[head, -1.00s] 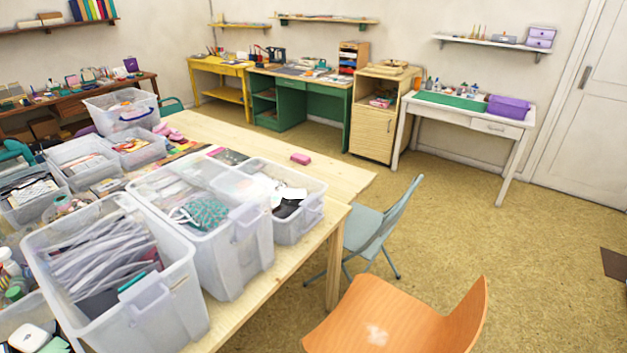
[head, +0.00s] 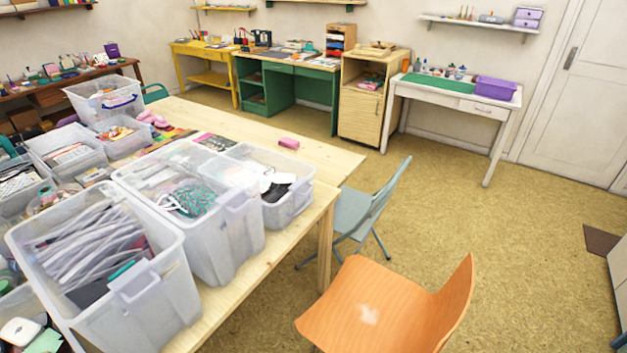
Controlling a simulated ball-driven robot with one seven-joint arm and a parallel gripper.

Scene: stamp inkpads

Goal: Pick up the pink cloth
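A soft-looking pink item (head: 152,118) lies at the far left of the wooden table, next to the clear bins; it may be the pink cloth, but it is too small to tell. A small pink block-like item (head: 289,143) lies on the bare table top. More pink shows in the open shelf of the wooden cabinet (head: 370,82). My gripper is not in view.
Clear plastic bins (head: 150,300) crowd the near side of the wooden table (head: 325,160). An orange chair (head: 375,310) and a grey-blue folding chair (head: 365,205) stand beside it. A white table (head: 455,100) stands by the back wall. The floor at right is mostly clear.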

